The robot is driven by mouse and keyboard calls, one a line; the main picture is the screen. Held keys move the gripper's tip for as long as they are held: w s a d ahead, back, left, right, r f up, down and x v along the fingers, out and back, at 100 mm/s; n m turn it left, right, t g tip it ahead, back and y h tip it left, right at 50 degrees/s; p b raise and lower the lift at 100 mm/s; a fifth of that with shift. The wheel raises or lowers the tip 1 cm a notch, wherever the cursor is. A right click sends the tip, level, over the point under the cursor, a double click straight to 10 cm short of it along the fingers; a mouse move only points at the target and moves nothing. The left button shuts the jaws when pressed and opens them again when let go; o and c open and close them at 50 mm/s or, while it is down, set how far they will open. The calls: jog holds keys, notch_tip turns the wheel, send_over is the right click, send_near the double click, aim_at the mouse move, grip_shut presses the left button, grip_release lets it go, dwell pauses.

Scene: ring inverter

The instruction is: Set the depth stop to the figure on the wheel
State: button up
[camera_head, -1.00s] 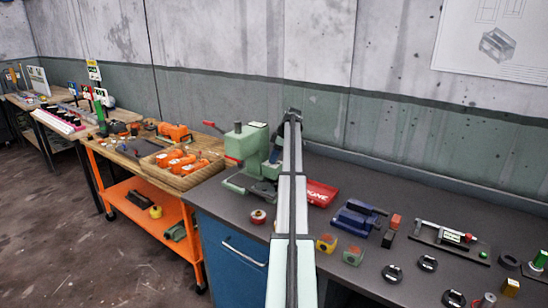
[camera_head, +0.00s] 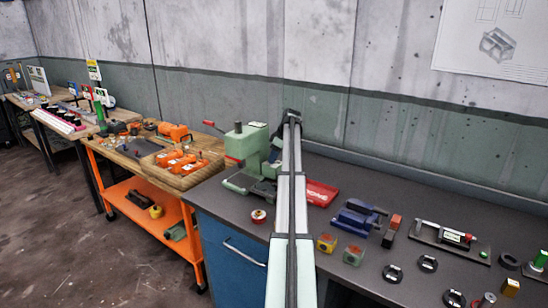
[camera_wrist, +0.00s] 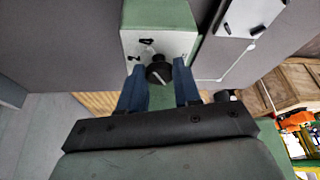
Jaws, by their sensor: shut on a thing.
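A pale green bench machine (camera_head: 247,146) with a red-tipped lever stands at the back of the grey bench in the head view. In the wrist view, a green body with a white face (camera_wrist: 172,44) carries a round black knob (camera_wrist: 159,72) with a light pointer mark. I cannot make out a figure on any wheel.
A red case (camera_head: 320,193), a blue vise (camera_head: 358,216) and small blocks stand right of my arm on the bench. A small round red-and-white thing (camera_head: 258,216) lies in front of the machine. An orange cart (camera_head: 150,215) adjoins at left.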

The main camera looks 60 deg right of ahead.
jog(key=o, duration=1.1)
jog(key=shift+c, duration=0.2)
jog(key=shift+r, duration=0.1)
jog(key=v, duration=1.3)
jog(key=shift+s+r, duration=0.2)
jog(key=shift+r, duration=0.05)
